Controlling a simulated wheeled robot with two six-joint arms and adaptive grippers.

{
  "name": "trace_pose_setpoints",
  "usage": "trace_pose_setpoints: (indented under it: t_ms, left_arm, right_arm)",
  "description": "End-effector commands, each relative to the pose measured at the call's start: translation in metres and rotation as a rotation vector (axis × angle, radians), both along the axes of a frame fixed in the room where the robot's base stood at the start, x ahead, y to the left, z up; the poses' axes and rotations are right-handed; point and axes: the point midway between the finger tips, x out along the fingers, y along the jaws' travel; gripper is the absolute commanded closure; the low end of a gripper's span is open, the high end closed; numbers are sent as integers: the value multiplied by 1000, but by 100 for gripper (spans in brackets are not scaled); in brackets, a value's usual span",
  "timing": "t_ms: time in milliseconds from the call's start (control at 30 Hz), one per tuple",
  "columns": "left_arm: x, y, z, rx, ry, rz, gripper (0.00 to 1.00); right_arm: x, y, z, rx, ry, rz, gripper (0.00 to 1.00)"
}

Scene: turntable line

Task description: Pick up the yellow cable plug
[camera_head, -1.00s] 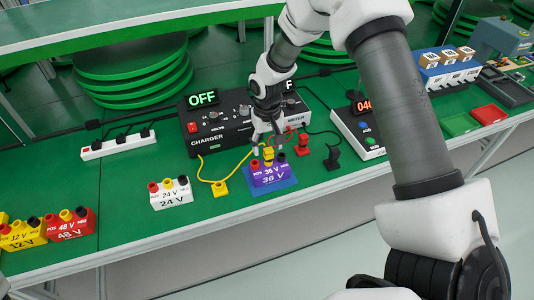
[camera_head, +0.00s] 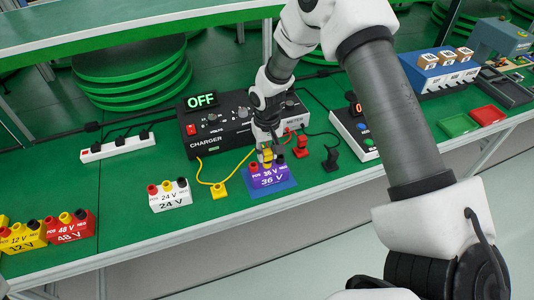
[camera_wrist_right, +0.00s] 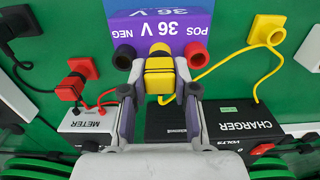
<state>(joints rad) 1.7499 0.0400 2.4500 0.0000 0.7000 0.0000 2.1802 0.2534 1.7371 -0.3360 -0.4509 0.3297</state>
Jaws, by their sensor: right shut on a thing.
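My right gripper (camera_head: 267,153) points down at the violet 36 V block (camera_head: 268,177), above its back edge. In the right wrist view the fingers (camera_wrist_right: 160,78) are shut on a yellow plug (camera_wrist_right: 160,75), right beside the block's yellow middle terminal (camera_wrist_right: 160,48). I cannot tell whether plug and terminal touch. A second yellow plug (camera_head: 219,190) lies on the green table left of the block; it also shows in the wrist view (camera_wrist_right: 267,30).
The charger (camera_head: 215,130) and the meter stand behind the block. A red plug (camera_head: 301,146) and a black plug (camera_head: 331,159) lie to its right. The white 24 V block (camera_head: 171,195) stands to the left. The table front between the 24 V and 48 V blocks is clear.

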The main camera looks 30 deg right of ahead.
Motion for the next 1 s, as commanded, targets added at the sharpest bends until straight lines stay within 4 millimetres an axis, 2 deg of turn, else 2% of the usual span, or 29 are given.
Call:
trace_pose_setpoints:
  t_ms: [300,467,700,800,1000]
  left_arm:
    - [0,0,-12,0,0,0,100]
    - [0,0,-20,0,0,0,100]
    - [0,0,-44,0,0,0,100]
    - [0,0,-52,0,0,0,100]
    - [0,0,-57,0,0,0,100]
  right_arm:
    - [-2,1,33,1,-2,0,99]
    - [-37,12,33,0,1,2,99]
    - [-107,33,38,1,0,3,99]
    - [-131,40,41,1,-1,2,99]
    - [-152,47,46,0,-1,1,99]
